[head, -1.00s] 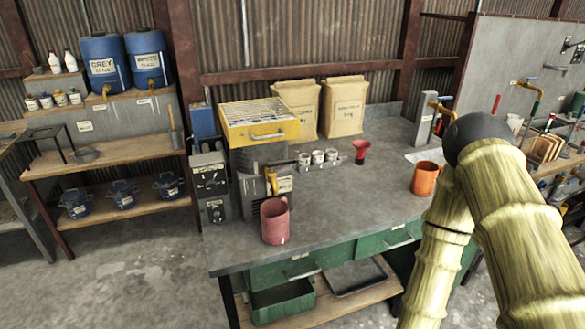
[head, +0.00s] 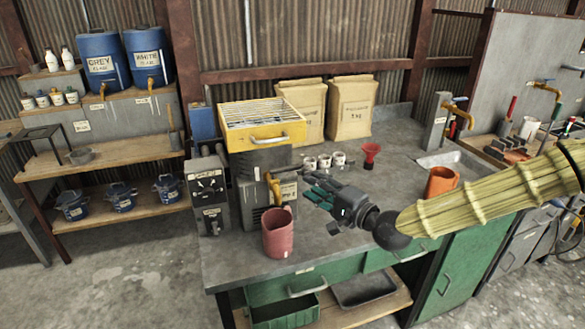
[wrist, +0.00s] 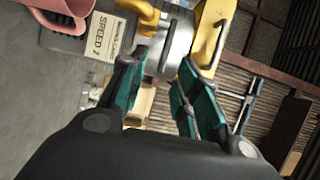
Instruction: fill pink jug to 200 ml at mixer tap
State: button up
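The pink jug (head: 279,238) stands upright on the grey bench near its front edge, in front of the grey machine with the yellow drawer. Part of it also shows at the top left of the wrist view (wrist: 62,8). A yellow tap-like part (head: 274,188) is on the machine's front, just above and behind the jug. My gripper (head: 312,192) is just right of the jug and apart from it. Its teal fingers are spread with nothing held; in the wrist view (wrist: 165,68) they point toward the machine. The water level inside the jug cannot be seen.
Two paper sacks (head: 350,107) stand at the back.

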aim_at(295, 169)
jog(key=shift+w+d+r+p+x, duration=0.15)
jog(key=shift+p+x, duration=0.45)
jog(key=shift+x, duration=1.05)
jog(key=shift+w+d+r+p+x, duration=0.15)
jog(key=shift+p+x, duration=0.4)
jog(key=shift+x, duration=1.15)
jog(key=shift+w+d+r+p+x, duration=0.15)
jog(key=shift+p+x, duration=0.45)
jog(key=shift+x, duration=1.05)
jog(key=shift+s+a, duration=0.1)
jog(key=shift+c, duration=0.5)
grip_shut()
